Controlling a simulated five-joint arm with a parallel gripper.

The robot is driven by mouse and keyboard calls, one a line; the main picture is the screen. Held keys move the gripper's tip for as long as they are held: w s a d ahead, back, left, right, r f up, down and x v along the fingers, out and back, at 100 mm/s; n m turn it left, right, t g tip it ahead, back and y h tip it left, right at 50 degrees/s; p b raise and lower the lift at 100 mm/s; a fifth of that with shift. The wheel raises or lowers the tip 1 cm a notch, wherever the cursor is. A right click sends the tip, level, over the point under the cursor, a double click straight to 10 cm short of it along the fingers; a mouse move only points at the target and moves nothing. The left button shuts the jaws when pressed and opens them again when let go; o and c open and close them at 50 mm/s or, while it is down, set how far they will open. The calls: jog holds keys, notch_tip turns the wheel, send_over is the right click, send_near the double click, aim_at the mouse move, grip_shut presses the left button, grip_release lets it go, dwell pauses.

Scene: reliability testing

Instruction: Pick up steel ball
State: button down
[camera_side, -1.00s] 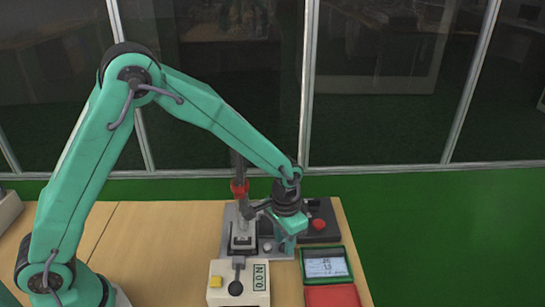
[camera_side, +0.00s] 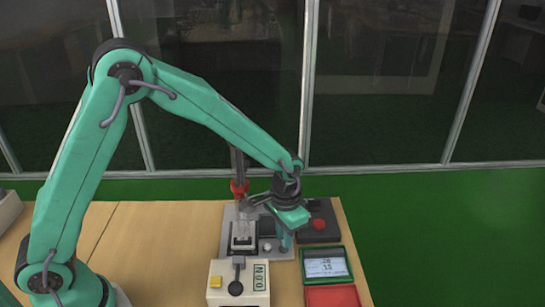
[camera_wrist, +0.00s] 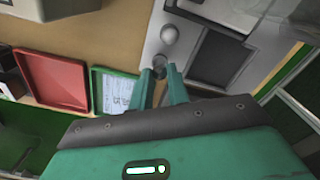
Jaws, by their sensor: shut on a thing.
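My gripper (camera_wrist: 160,75) has its two green fingers shut on a small dark grey round thing, the steel ball (camera_wrist: 160,62), at the fingertips. In the side view my gripper (camera_side: 286,246) is above the right part of a grey metal plate (camera_side: 281,255); the ball in it is too small to make out there. A second shiny round piece (camera_wrist: 169,34) sits on the plate, apart from the fingers, and it also shows in the side view (camera_side: 267,247).
A cream control box (camera_side: 228,293) with a yellow button and a lever stands in front. A dark box with a red button (camera_side: 318,224) stands behind. A red-collared post (camera_side: 239,187) rises left of my gripper.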

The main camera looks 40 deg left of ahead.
jog(key=shift+r, duration=1.65)
